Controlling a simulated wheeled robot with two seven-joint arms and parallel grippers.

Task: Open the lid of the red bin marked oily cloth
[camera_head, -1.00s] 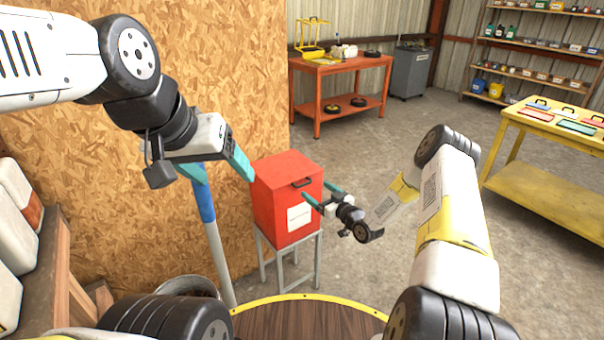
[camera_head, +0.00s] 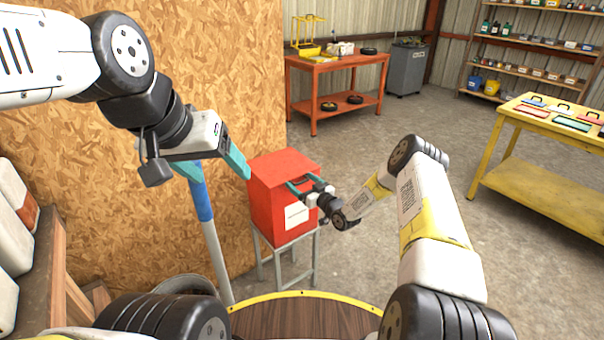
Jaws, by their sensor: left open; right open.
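The red bin (camera_head: 266,205) stands upright on a grey metal stand (camera_head: 287,262), with a white label (camera_head: 297,216) on its front, too small to read. Its lid (camera_head: 280,165) looks shut. My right gripper (camera_head: 302,183) is open at the lid's front right edge, its teal fingers over the spot of the dark handle, which they mostly hide. I cannot tell whether they touch it. My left gripper (camera_head: 212,168) is open and empty, up and to the left of the bin in the picture.
A chipboard wall (camera_head: 110,220) stands behind and left of the bin. A blue and grey post (camera_head: 208,225) rises just left of it. An orange workbench (camera_head: 338,66) is at the back, a yellow table (camera_head: 540,165) at the right. The concrete floor between them is clear.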

